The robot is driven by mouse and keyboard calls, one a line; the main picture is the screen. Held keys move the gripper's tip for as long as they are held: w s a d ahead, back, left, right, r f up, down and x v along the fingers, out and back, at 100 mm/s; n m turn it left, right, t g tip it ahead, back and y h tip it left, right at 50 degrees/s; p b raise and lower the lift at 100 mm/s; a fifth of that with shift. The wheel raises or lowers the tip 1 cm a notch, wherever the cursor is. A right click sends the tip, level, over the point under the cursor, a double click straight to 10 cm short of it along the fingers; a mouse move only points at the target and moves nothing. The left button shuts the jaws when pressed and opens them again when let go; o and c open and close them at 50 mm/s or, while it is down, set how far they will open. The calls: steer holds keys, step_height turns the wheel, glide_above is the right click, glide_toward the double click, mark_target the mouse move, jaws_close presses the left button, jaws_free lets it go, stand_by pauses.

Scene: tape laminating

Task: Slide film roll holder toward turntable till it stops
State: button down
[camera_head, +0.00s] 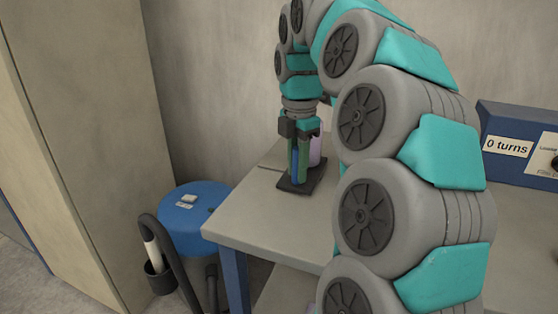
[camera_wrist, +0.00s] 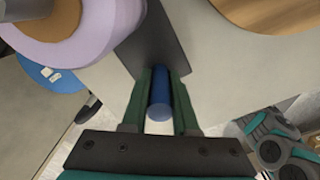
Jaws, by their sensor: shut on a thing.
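The film roll holder has a dark flat base plate (camera_head: 290,187) on the table and an upright blue handle (camera_wrist: 160,95). A pale lilac film roll (camera_head: 317,150) stands on it, and fills the upper left of the wrist view (camera_wrist: 85,25). My gripper (camera_head: 300,160) points down, its green fingers on both sides of the blue handle, shut on it. The wooden turntable (camera_wrist: 268,12) shows only in part at the top right of the wrist view, apart from the base plate. In the head view my arm hides that area.
The holder is near the back left of the grey table (camera_head: 260,215). A blue-lidded drum (camera_head: 190,240) stands on the floor left of the table. A blue control box (camera_head: 510,147) labelled "0 turns" is at the right. Table between plate and turntable looks clear.

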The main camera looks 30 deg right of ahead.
mark_target(313, 185)
steer(key=shift+s+d+r, duration=0.15)
steer(key=shift+s+d, duration=0.75)
steer(key=shift+s, duration=0.15)
steer(key=shift+s+d, duration=0.2)
steer(key=shift+s, duration=0.15)
steer(key=shift+f, duration=0.2)
steer(key=c, duration=0.7)
jaws_free()
steer(key=shift+s, duration=0.1)
steer(key=shift+r, duration=0.1)
step_height(313, 185, up, 5)
steer(key=shift+r+p, duration=0.2)
steer(key=shift+p, duration=0.1)
steer(key=shift+r+p, duration=0.9)
steer(key=shift+r, duration=0.2)
